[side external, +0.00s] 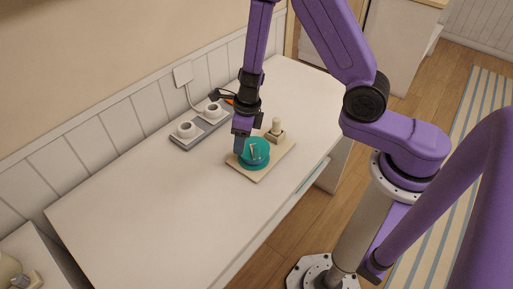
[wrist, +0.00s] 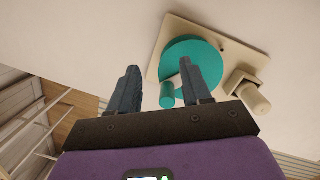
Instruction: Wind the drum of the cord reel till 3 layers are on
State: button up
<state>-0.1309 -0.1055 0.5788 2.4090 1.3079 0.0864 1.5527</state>
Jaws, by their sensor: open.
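The cord reel has a teal drum (side external: 255,153) on a beige base board (side external: 277,158) on the white worktop. In the wrist view the round teal drum (wrist: 192,58) lies ahead, with a teal knob (wrist: 167,95) standing out near its rim. A cream post on a block (side external: 276,130) stands on the same board; it also shows in the wrist view (wrist: 248,90). My gripper (side external: 240,146) is over the drum's left edge. In the wrist view its fingers (wrist: 160,85) are apart, with the knob between them, nearer the right finger. I cannot tell how many layers of cord are on.
A grey tray (side external: 203,135) with two white cups stands behind, near the wall. A white wall socket (side external: 183,74) has a cable running down. The worktop (side external: 140,210) is clear at the left and front.

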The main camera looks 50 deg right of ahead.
notch_tip(320, 180, up, 3)
jog(key=a+n+y, duration=0.1)
jog(key=a+n, duration=0.1)
jog(key=n, duration=1)
notch_tip(320, 180, up, 11)
jog(key=m+g+h, duration=0.1)
jog(key=m+h, duration=0.1)
jog(key=m, duration=2.1)
send_over(256, 146)
notch_tip(256, 146, down, 17)
jog(key=shift+s+f, duration=0.1)
